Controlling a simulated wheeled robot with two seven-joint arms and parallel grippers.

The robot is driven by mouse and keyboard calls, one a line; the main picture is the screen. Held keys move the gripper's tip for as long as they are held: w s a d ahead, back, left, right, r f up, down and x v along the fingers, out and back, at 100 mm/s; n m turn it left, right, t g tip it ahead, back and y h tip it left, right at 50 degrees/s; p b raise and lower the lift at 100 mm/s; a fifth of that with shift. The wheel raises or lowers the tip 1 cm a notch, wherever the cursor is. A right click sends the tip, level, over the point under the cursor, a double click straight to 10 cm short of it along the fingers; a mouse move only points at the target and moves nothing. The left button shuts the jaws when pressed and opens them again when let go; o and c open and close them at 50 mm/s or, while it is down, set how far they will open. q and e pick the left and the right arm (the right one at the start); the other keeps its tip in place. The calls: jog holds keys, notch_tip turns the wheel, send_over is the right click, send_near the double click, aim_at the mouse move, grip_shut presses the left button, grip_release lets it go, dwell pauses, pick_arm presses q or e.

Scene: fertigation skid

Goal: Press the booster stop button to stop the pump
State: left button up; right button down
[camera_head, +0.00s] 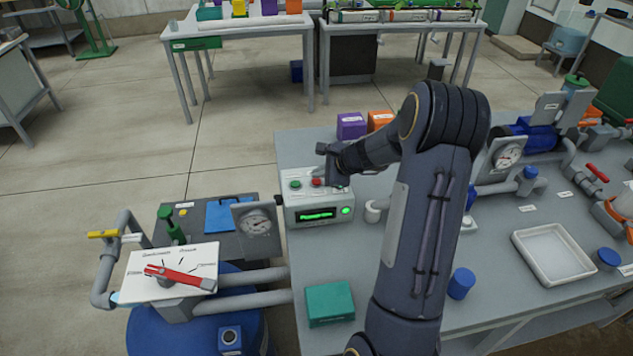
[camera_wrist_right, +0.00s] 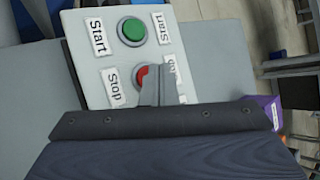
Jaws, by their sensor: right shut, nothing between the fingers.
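The control box (camera_head: 318,200) stands on the grey bench, with a green start button (camera_head: 295,184) and a red stop button (camera_head: 316,182) on its top panel. Its front has a lit green display (camera_head: 317,215) and a glowing green lamp (camera_head: 346,210). My right gripper (camera_head: 323,174) is shut and empty, its tip over the red button. In the right wrist view the fingers (camera_wrist_right: 153,90) cover the right part of the red stop button (camera_wrist_right: 142,76), beside the label "Stop". The green button (camera_wrist_right: 131,31) is clear. Whether the tip touches the red button cannot be told. My left gripper is not in view.
Purple (camera_head: 351,126) and orange (camera_head: 380,120) boxes stand behind the control box. A pressure gauge (camera_head: 257,225) and a red-handled selector valve (camera_head: 180,277) are to the left. A teal box (camera_head: 330,303) lies in front. A white tray (camera_head: 553,254) is at right.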

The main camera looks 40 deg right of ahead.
aim_at(320, 183)
jog(key=shift+f, duration=0.25)
jog(key=shift+f+b, duration=0.8)
jog(key=shift+b, duration=0.25)
dwell(0.8)
jog(key=shift+r, duration=0.2)
jog(key=shift+r+p, duration=0.95)
jog(key=r+p, duration=0.2)
jog(key=r, duration=0.1)
jog(key=shift+s+a, duration=0.15)
jog(key=shift+a, duration=0.05)
jog(key=shift+r+p, duration=0.3)
jog(key=shift+p, duration=0.2)
jog(key=shift+d, duration=0.15)
